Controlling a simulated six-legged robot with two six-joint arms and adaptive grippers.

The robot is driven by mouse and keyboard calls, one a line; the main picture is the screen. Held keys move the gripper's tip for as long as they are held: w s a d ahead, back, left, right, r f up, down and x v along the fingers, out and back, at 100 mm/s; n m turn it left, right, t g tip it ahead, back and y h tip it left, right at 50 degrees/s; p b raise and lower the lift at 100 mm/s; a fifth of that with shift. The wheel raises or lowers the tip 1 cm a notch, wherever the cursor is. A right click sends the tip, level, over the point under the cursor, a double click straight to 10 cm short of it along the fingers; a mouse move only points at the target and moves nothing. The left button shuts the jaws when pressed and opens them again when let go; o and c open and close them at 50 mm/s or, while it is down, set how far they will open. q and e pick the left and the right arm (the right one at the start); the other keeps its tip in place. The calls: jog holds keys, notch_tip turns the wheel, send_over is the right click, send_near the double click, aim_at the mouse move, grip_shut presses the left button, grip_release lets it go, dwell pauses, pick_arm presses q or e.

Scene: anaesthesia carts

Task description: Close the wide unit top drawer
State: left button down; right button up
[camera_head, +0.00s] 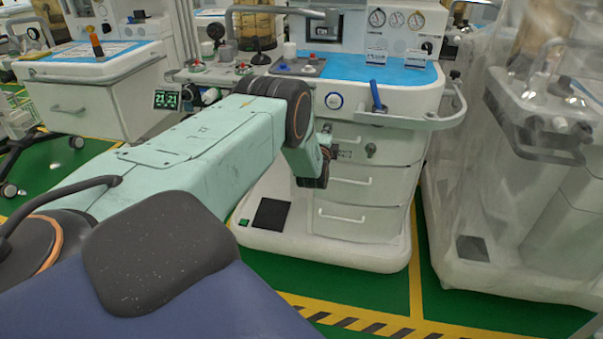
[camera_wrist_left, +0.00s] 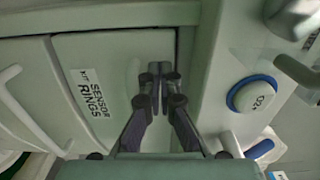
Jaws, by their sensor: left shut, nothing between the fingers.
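The wide unit (camera_head: 384,258) is the pale cart in the middle of the head view, with a stack of drawers under its blue top. Its top drawer (camera_head: 402,146) is partly hidden by my left gripper (camera_head: 329,149). In the left wrist view, my left gripper (camera_wrist_left: 160,72) has its fingers together, empty, in front of a drawer front (camera_wrist_left: 118,60) labelled "SENSOR RINGS". A narrow dark gap runs along that front's edge. I cannot tell whether the fingertips touch it, or exactly how far it stands out. My right gripper is not in view.
A rail (camera_head: 420,121) with a blue item juts out above the drawers. Lower drawers (camera_head: 372,181) have bar handles. A plastic-covered cart (camera_head: 500,200) stands close on the right, another cart (camera_head: 95,100) at the left. Green floor in front is clear.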

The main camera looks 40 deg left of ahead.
pick_arm(q)
jog(key=shift+w+r, duration=0.1)
jog(key=shift+r, duration=0.2)
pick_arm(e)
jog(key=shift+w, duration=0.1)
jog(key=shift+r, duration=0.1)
